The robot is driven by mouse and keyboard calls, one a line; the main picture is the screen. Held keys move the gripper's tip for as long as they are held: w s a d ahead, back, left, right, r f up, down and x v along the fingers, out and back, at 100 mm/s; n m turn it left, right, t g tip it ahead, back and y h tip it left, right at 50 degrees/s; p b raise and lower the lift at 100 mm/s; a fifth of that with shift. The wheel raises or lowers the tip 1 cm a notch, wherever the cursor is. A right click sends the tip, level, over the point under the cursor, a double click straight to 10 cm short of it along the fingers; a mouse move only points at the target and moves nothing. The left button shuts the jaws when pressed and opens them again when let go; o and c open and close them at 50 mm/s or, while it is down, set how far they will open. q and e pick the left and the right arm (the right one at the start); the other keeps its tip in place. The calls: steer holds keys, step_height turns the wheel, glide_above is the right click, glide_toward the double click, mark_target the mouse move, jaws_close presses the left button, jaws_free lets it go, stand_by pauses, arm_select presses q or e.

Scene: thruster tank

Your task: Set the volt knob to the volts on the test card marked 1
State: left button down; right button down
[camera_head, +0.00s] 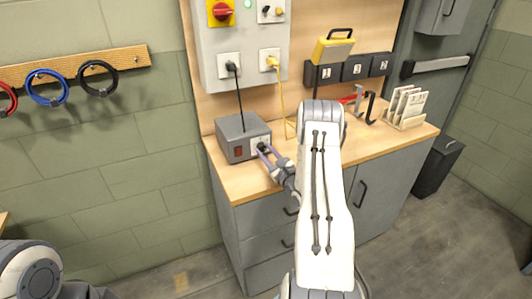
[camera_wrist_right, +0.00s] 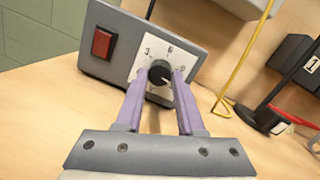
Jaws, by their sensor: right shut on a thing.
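A grey power box (camera_head: 238,133) sits on the left of the wooden bench, with a red switch (camera_wrist_right: 103,43) and a white dial plate (camera_wrist_right: 147,52) on its front. The black volt knob (camera_wrist_right: 159,73) is on that plate. My right gripper (camera_wrist_right: 159,78) is shut on the knob, one purple finger at each side; it also shows in the head view (camera_head: 264,150). The dial numbers are partly hidden and too small to read surely. White cards (camera_head: 405,104) stand in a rack at the bench's right; their writing is not legible. My left gripper is out of view.
Black wall holders (camera_head: 355,70) carry number labels; the label 1 (camera_wrist_right: 312,64) shows in the wrist view. A yellow device (camera_head: 331,49) stands above them. A black cable (camera_head: 239,98) and a yellow cable (camera_head: 284,98) hang from the wall panel (camera_head: 240,40). Red tools lie behind my arm.

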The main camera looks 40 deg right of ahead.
steer(key=shift+f, duration=0.1)
steer(key=c, duration=0.5)
jaws_free()
steer(key=shift+s, duration=0.1)
steer(key=s, duration=0.3)
steer(key=s+b, duration=0.1)
steer(key=s, duration=0.2)
steer(key=s+a+f, duration=0.1)
steer(key=s, duration=0.2)
steer(key=shift+s+b, duration=0.1)
steer(key=shift+b, duration=0.2)
steer(key=shift+s+a+r, duration=0.1)
steer(key=shift+s+a, duration=0.05)
steer(key=shift+s, duration=0.35)
